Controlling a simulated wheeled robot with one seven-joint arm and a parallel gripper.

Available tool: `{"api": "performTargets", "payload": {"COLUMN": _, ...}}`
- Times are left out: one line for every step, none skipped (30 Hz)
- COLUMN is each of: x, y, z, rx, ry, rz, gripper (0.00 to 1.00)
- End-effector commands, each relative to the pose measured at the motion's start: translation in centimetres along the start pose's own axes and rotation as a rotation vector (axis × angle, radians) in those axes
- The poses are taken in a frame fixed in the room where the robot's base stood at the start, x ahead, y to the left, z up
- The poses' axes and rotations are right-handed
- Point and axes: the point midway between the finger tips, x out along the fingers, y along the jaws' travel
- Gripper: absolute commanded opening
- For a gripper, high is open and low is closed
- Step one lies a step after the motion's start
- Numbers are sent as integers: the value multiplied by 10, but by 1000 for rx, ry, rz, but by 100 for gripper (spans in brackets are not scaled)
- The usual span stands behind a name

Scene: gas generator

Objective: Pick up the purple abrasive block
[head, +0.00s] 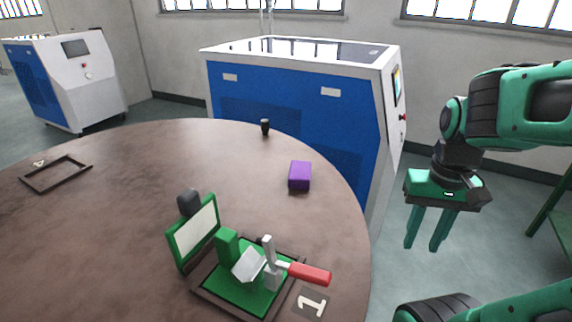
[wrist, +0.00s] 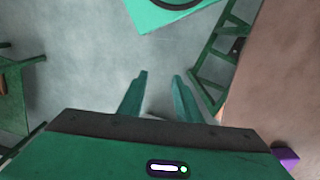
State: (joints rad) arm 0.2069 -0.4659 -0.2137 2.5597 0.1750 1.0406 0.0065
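The purple abrasive block (head: 300,176) lies on the round brown table (head: 120,190), near its right edge in the head view. A corner of the block (wrist: 286,154) shows at the lower right of the wrist view. My gripper (head: 425,246) hangs to the right of the table, past its edge, with its fingers pointing down. The fingers are apart with nothing between them. In the wrist view my gripper (wrist: 160,78) is over the floor, apart from the block.
A small black knob (head: 265,126) stands behind the block. An empty dark frame (head: 56,174) lies at left. A blue-white cabinet (head: 290,100) stands behind the table.

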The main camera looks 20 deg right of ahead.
Motion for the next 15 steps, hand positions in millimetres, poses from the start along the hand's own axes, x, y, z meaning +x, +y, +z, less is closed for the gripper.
{"api": "performTargets", "payload": {"x": 0, "y": 0, "z": 0, "rx": 0, "ry": 0, "rz": 0, "gripper": 31}}
{"api": "performTargets", "payload": {"x": 0, "y": 0, "z": 0, "rx": 0, "ry": 0, "rz": 0, "gripper": 31}}
{"api": "performTargets", "payload": {"x": 0, "y": 0, "z": 0, "rx": 0, "ry": 0, "rz": 0, "gripper": 31}}
{"api": "performTargets", "payload": {"x": 0, "y": 0, "z": 0, "rx": 1, "ry": 0, "rz": 0, "gripper": 31}}
{"api": "performTargets", "payload": {"x": 0, "y": 0, "z": 0, "rx": 1, "ry": 0, "rz": 0, "gripper": 31}}
{"api": "performTargets", "payload": {"x": 0, "y": 0, "z": 0, "rx": 1, "ry": 0, "rz": 0, "gripper": 31}}
{"api": "performTargets", "payload": {"x": 0, "y": 0, "z": 0, "rx": 1, "ry": 0, "rz": 0, "gripper": 31}}
{"api": "performTargets", "payload": {"x": 0, "y": 0, "z": 0, "rx": 1, "ry": 0, "rz": 0, "gripper": 31}}
{"api": "performTargets", "payload": {"x": 0, "y": 0, "z": 0, "rx": 1, "ry": 0, "rz": 0, "gripper": 31}}
{"api": "performTargets", "payload": {"x": 0, "y": 0, "z": 0, "rx": 1, "ry": 0, "rz": 0, "gripper": 36}}
{"api": "performTargets", "payload": {"x": 0, "y": 0, "z": 0, "rx": 0, "ry": 0, "rz": 0, "gripper": 43}}
{"api": "performTargets", "payload": {"x": -5, "y": 3, "z": 6, "rx": -2, "ry": 8, "rz": -5, "gripper": 53}}
{"api": "performTargets", "payload": {"x": -8, "y": 3, "z": 6, "rx": -3, "ry": 13, "rz": -7, "gripper": 60}}
{"api": "performTargets", "payload": {"x": -12, "y": 0, "z": 2, "rx": -4, "ry": 15, "rz": -6, "gripper": 65}}
{"api": "performTargets", "payload": {"x": -18, "y": -5, "z": -5, "rx": -6, "ry": 16, "rz": -4, "gripper": 65}}
